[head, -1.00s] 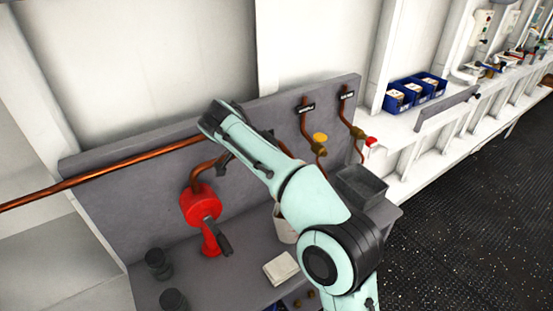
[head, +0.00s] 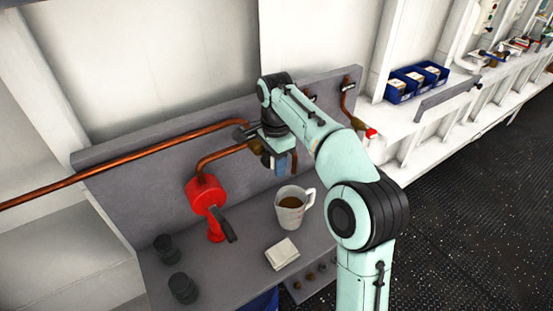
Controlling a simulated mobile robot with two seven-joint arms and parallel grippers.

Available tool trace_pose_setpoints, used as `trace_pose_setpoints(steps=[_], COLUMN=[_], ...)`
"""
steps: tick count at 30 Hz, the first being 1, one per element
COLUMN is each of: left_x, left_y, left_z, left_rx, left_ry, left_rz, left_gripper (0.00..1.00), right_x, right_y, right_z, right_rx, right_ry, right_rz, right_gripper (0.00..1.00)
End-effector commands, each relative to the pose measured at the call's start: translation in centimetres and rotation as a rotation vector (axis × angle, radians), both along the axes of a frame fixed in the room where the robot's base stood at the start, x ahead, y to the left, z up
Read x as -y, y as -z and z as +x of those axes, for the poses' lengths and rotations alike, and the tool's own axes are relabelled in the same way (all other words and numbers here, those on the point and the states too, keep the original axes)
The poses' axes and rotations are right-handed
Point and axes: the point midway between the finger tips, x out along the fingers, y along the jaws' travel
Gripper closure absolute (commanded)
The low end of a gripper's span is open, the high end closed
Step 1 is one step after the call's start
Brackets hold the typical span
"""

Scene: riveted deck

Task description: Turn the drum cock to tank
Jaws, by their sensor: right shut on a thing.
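The drum cock (head: 254,146) is a brass fitting on the copper pipework above the bench, in the middle of the head view. My right gripper (head: 266,152) reaches down onto it from above and is shut on its handle. The jaws and my wrist cover most of the handle, so I cannot tell which way it points. A red hand pump (head: 203,193) with a dark lever stands to the left, joined to the cock by a bent copper pipe (head: 222,154). My left gripper is not in view.
A white jug (head: 292,211) with brown liquid stands below the cock, with a folded white cloth (head: 282,253) in front. Two dark cylinders (head: 174,268) stand at the left. A red-handled tap (head: 371,133) is right of my arm. Blue bins (head: 400,91) sit farther right.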

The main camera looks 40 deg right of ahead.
Motion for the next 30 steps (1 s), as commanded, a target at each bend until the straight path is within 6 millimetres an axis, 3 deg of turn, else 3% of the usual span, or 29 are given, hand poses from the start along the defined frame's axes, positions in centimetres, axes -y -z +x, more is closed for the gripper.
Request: trace_pose_setpoints(steps=[14, 15, 17, 26, 30], left_x=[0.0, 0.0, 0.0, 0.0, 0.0], left_y=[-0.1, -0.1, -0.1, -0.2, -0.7], left_z=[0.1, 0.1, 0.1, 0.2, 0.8], left_rx=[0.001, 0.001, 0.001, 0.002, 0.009], left_ry=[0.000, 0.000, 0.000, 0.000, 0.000], left_rz=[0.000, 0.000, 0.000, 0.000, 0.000], left_gripper=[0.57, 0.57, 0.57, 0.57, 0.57], right_x=[-0.1, -0.1, -0.1, 0.0, 0.0], right_y=[0.0, 0.0, 0.0, -0.1, -1.5], right_z=[0.0, 0.0, 0.0, 0.0, 0.1], right_rx=[0.005, 0.005, 0.004, 0.004, 0.007], right_ry=[0.000, 0.000, 0.000, 0.000, 0.000], right_rz=[0.016, 0.016, 0.015, 0.014, 0.013], right_gripper=[0.98, 0.61, 0.47, 0.47, 0.47])
